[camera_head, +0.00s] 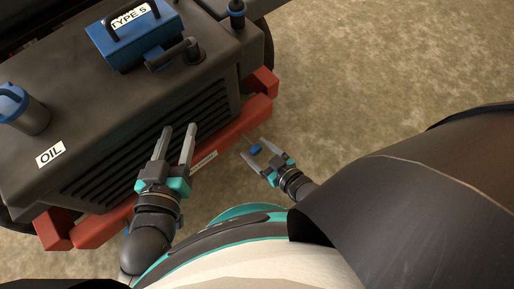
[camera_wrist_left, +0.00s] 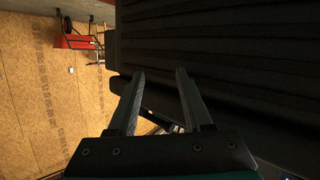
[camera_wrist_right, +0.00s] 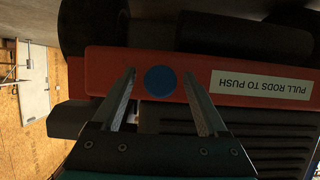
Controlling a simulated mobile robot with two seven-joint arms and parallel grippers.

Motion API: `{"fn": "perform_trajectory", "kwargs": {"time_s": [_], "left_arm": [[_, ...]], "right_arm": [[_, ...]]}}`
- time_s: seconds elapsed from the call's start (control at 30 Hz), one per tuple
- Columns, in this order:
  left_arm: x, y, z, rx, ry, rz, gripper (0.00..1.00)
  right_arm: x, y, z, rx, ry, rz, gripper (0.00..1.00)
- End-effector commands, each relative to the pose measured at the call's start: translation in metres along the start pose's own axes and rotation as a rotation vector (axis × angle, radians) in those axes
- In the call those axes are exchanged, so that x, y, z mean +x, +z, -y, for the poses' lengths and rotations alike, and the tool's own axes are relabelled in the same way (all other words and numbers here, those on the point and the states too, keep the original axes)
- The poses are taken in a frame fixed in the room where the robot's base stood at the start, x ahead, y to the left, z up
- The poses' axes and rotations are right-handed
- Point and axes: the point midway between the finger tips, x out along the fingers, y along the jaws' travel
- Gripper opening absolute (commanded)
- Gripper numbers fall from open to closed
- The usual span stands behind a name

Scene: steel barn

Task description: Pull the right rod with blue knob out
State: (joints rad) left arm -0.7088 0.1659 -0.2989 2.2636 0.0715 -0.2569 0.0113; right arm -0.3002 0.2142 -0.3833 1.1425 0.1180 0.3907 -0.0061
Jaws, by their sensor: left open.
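The right rod's blue knob (camera_head: 255,149) is in front of the red bumper's right part in the head view. Its thin rod runs back towards the bumper. In the right wrist view the round blue knob (camera_wrist_right: 161,81) is centred between the fingertips. My right gripper (camera_head: 256,153) is open, with its fingers on either side of the knob and gaps visible in the wrist view. My left gripper (camera_head: 178,129) is open and empty in front of the black slatted grille. In the left wrist view its fingers (camera_wrist_left: 160,74) hold nothing.
The red bumper (camera_head: 245,118) carries a label reading PULL RODS TO PUSH (camera_wrist_right: 262,85). The dark machine (camera_head: 100,110) has an OIL label, a blue cap (camera_head: 12,103) and a blue TYPE 5 box (camera_head: 135,40) on top. Bare floor (camera_head: 350,70) lies to the right.

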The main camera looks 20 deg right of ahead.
Motion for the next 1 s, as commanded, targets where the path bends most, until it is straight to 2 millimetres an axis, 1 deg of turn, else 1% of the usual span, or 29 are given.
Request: {"fn": "perform_trajectory", "kwargs": {"time_s": [0.4,0.57,0.77,1.0], "left_arm": [[0.000,0.000,0.000,0.000,0.001,0.000,0.50],[0.000,0.001,0.001,0.002,-0.003,0.018,0.50],[-0.001,0.003,0.011,0.021,-0.028,0.111,0.50],[-0.006,0.009,0.024,0.039,-0.064,0.252,0.50]], "right_arm": [[0.001,-0.001,0.000,0.000,0.000,-0.001,0.76],[-0.002,-0.001,0.000,0.000,0.000,0.000,0.76],[-0.014,-0.001,0.000,0.000,0.000,0.001,0.76],[-0.031,-0.002,0.000,0.001,0.000,0.001,0.76]]}}
